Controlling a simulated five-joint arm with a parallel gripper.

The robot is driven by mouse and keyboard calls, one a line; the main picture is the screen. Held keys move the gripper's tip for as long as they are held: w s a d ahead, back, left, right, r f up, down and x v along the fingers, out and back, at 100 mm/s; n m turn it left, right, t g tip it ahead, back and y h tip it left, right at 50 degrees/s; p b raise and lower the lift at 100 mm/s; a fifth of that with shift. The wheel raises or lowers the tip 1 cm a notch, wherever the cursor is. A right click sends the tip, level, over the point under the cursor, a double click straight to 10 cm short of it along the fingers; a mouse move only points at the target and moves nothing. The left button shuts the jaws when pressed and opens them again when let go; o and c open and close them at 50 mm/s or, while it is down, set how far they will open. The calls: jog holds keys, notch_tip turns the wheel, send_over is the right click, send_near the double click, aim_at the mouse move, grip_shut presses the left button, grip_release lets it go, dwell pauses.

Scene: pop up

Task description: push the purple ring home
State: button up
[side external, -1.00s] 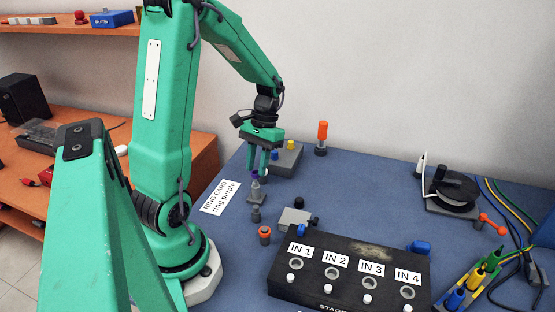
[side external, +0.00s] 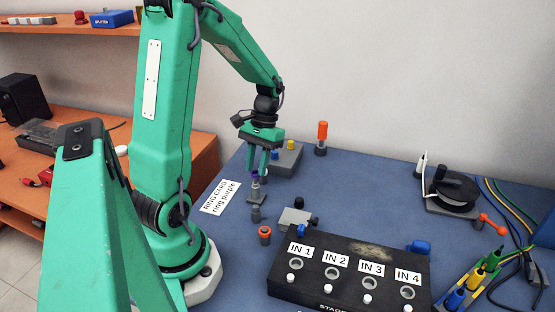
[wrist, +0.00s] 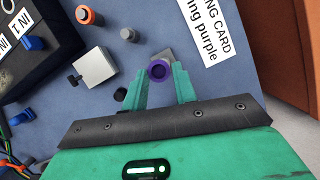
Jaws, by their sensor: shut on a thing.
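The purple ring (wrist: 159,71) sits between the two green fingers of my gripper (wrist: 159,74) in the wrist view. My gripper (side external: 259,172) points down and is shut on the ring. How far the ring sits down on the post is too small to tell.
A white card (side external: 220,197) reading "ring purple" lies left of the post. A small grey post (side external: 256,214), an orange-topped piece (side external: 265,235) and a grey block (side external: 295,219) stand nearby. The black IN 1 to IN 4 box (side external: 350,252) is in front.

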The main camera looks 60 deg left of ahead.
jog(key=shift+f, duration=1.45)
jog(key=shift+r, duration=0.2)
jog(key=shift+r, duration=1.05)
dwell(0.7)
jog(key=shift+f, duration=1.25)
jog(key=shift+r, duration=0.1)
dwell(0.4)
jog(key=shift+r, duration=1.15)
